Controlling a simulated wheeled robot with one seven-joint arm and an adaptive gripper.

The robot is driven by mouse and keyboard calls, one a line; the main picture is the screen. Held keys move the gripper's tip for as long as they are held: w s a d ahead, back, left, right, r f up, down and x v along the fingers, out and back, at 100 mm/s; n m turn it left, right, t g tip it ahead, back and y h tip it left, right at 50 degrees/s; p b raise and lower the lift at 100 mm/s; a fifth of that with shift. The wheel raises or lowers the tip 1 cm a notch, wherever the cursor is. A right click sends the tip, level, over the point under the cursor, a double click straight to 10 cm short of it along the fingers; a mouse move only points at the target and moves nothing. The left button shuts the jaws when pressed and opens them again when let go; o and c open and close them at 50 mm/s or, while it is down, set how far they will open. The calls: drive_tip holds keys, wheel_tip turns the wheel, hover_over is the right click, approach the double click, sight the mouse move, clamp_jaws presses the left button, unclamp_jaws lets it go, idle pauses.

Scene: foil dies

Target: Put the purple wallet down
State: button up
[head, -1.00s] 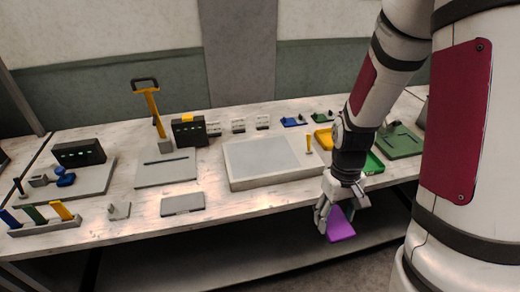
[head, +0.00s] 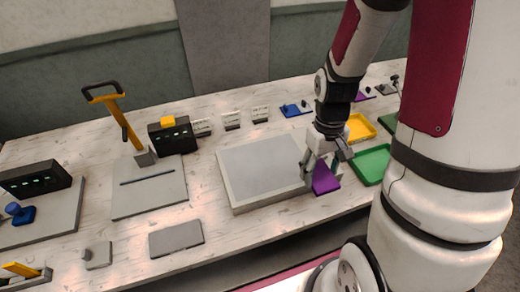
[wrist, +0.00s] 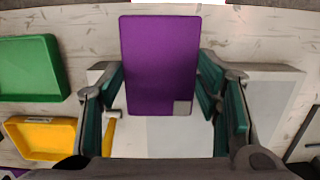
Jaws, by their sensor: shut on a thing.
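The purple wallet (head: 325,179) is a flat piece held in my gripper (head: 322,160), over the table's front part, just right of the grey panel. In the wrist view the purple wallet (wrist: 160,65) fills the upper middle, with a small grey square at its lower right corner. The fingers of my gripper (wrist: 161,95) stand on either side of it, shut on it. I cannot tell whether the wallet touches the table.
The large grey panel (head: 262,170) lies left of my gripper. A green tray (head: 372,165) and a yellow tray (head: 360,128) lie to the right. A grey plate (head: 176,238) lies front left. Bare table (head: 225,225) shows between the plate and the panel.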

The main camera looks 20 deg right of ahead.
drive_tip(key=p, duration=0.1)
hover_over(266, 164)
drive_tip(key=shift+d+f, duration=0.15)
drive_tip(key=shift+f, duration=0.55)
drive_tip(key=shift+w+a+f, duration=0.1)
drive_tip(key=shift+a+f, duration=0.1)
drive_tip(key=shift+f, duration=0.1)
drive_tip(key=shift+f+p, duration=0.45)
drive_tip(key=shift+f, duration=1)
drive_tip(key=shift+f, duration=0.15)
drive_tip(key=o, duration=1.3)
